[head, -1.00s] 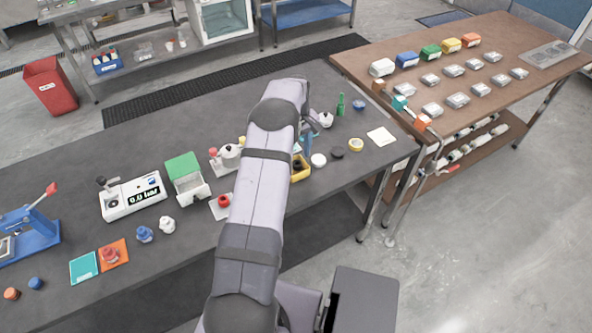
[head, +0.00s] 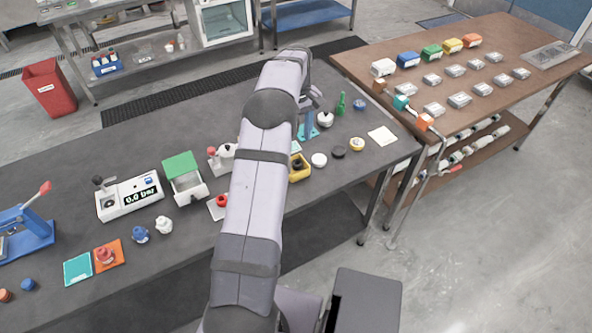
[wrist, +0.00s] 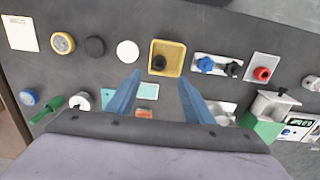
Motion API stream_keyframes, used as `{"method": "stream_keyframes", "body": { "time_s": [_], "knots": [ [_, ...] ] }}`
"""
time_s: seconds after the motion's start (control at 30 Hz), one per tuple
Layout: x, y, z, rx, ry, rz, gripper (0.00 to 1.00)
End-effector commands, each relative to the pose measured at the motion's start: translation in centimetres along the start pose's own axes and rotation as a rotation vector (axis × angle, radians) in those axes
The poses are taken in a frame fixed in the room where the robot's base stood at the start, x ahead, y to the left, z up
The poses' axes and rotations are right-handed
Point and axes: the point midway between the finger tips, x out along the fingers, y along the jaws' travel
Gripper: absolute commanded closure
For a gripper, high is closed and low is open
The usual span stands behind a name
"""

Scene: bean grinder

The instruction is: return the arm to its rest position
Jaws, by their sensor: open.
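My arm (head: 262,170) reaches from the bottom of the head view up over the dark workbench, with its bend at the top. My gripper (wrist: 160,85) shows in the wrist view as two blue fingers spread well apart, with nothing held between them. The fingers are above the bench. A teal pad (wrist: 147,91) shows between them, and a yellow tray (wrist: 178,57) with a dark round piece shows beyond the fingertips. In the head view the arm hides much of the gripper.
A brown table (head: 490,110) with several coloured bins stands right. The floor at right is clear.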

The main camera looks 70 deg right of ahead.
Motion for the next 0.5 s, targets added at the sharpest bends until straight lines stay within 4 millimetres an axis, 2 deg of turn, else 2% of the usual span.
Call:
{"method": "stream_keyframes", "body": {
  "time_s": [0.3, 0.4, 0.47, 0.5],
  "knots": [
    [0.0, -0.1, -0.1, -0.002, 0.0, 0.0, 0.53],
    [-0.3, -1.7, -0.8, -0.021, 0.001, 0.0, 0.53],
    [-0.6, -3.4, -1.4, -0.039, 0.001, 0.001, 0.53],
    [-0.9, -4.9, -1.9, -0.054, 0.001, 0.0, 0.53]
  ]
}}
